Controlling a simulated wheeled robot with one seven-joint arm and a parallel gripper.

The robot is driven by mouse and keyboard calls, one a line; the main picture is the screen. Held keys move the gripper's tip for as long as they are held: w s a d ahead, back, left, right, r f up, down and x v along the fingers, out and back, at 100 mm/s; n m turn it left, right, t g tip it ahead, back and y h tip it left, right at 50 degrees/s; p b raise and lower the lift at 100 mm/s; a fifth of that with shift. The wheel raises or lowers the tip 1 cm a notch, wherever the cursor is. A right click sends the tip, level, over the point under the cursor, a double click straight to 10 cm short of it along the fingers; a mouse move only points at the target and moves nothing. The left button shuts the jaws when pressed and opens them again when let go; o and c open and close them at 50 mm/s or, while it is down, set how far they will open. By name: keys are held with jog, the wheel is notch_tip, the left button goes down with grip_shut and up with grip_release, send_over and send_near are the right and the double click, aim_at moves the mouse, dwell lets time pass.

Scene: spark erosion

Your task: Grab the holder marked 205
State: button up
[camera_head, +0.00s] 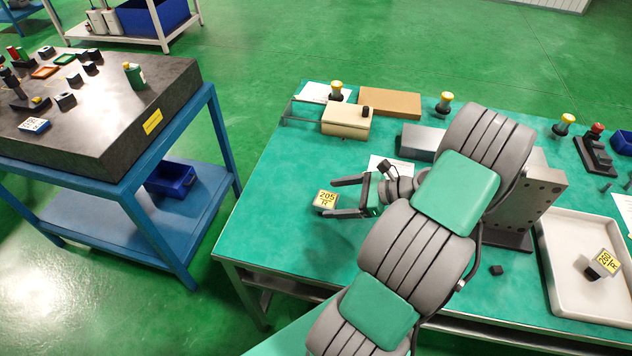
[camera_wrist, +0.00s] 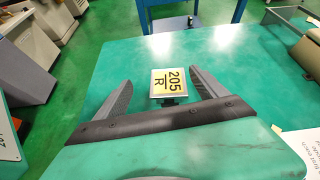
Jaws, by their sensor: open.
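The holder marked 205 (camera_head: 325,199) has a yellow label reading "205 R". It stands near the left edge of the green table (camera_head: 262,217). In the wrist view the holder (camera_wrist: 170,80) shows upright with a dark base below its label plate. My gripper (camera_head: 333,197) is open, its two dark fingers pointing left toward the holder. In the wrist view my gripper (camera_wrist: 160,80) has one finger on each side of the holder, with gaps on both sides. Nothing is clamped. Whether the fingertips reach fully past the holder is hard to tell.
Another yellow-labelled holder (camera_head: 608,262) lies tilted in the white tray (camera_head: 556,275) at right. A beige box (camera_head: 345,121) and a brown board (camera_head: 390,103) lie at the back. A granite-topped bench (camera_head: 110,120) stands left, across a floor gap.

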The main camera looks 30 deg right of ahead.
aim_at(317, 200)
jog(key=shift+s+d+f+m+t+b, duration=0.1)
jog(key=shift+d+f+m+t+b, duration=0.2)
jog(key=shift+d+f+m+b, duration=0.2)
jog(key=shift+s+d+f+m+t+b, duration=0.1)
jog(key=shift+d+f+m+t+b, duration=0.25)
jog(key=shift+f+b, duration=0.2)
jog(key=shift+w+a+f, duration=0.15)
jog(key=shift+w+f, duration=0.05)
jog(key=shift+w, duration=0.1)
jog(key=p+x, duration=0.1)
jog(key=x, duration=0.6)
jog(key=shift+a, duration=0.2)
grip_shut()
jog(key=shift+r, duration=0.1)
